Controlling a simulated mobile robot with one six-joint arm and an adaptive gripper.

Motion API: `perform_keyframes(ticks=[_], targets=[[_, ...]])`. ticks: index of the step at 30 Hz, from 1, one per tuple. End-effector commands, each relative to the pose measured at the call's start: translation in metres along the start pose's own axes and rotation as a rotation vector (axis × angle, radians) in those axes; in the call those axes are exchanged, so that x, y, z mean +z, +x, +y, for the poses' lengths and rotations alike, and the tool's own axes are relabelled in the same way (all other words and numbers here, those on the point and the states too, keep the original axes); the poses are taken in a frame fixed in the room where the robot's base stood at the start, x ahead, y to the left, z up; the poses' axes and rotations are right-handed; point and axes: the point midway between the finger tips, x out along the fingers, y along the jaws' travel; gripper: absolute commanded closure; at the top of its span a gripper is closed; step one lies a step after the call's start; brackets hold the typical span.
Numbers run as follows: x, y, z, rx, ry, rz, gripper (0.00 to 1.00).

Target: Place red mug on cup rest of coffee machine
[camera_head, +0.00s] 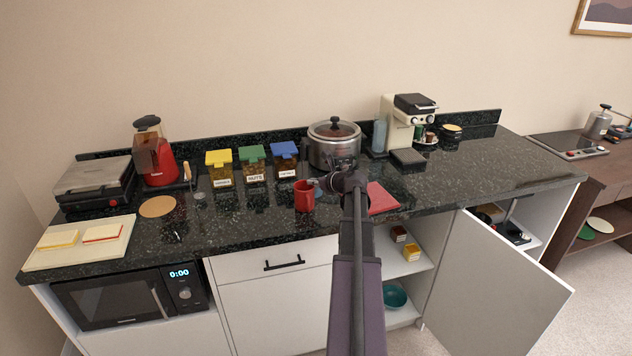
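The red mug (304,196) is upright at the middle front of the dark counter, or just above it; I cannot tell which. My gripper (326,183) is directly to its right, at the mug's handle side. The fingers are small and partly hidden by my wrist, so I cannot tell whether they are open or closed on the handle. The cream and black coffee machine (394,116) stands at the back right of the counter. Its dark, flat cup rest (408,157) sticks out at the front and looks empty.
A steel pot (334,148) stands behind my gripper. A red board (382,199) lies right of my wrist. Jars with yellow, green and blue lids (285,160) stand left of the pot. Small cups (425,136) are beside the machine. A cabinet door (498,290) hangs open below.

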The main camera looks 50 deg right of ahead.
Motion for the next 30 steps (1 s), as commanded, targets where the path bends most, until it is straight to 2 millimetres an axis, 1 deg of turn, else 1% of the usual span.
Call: perform_keyframes(ticks=[1, 2, 3, 5, 6, 17, 22, 26, 30], targets=[[-0.002, 0.001, 0.000, 0.000, 0.001, -0.001, 1.00], [-0.002, 0.001, 0.000, 0.000, 0.000, 0.000, 0.93], [-0.002, 0.001, 0.000, 0.000, 0.000, 0.000, 0.81], [-0.002, 0.000, 0.000, 0.000, 0.000, 0.000, 0.64], [-0.002, 0.000, 0.000, 0.000, 0.000, 0.000, 0.57], [-0.001, 0.000, -0.001, -0.001, 0.000, 0.000, 0.57], [0.002, -0.001, -0.001, -0.001, 0.000, 0.000, 0.57], [0.002, -0.013, 0.000, -0.002, 0.000, 0.000, 0.57], [0.003, -0.032, 0.000, -0.004, 0.001, 0.000, 0.57]])
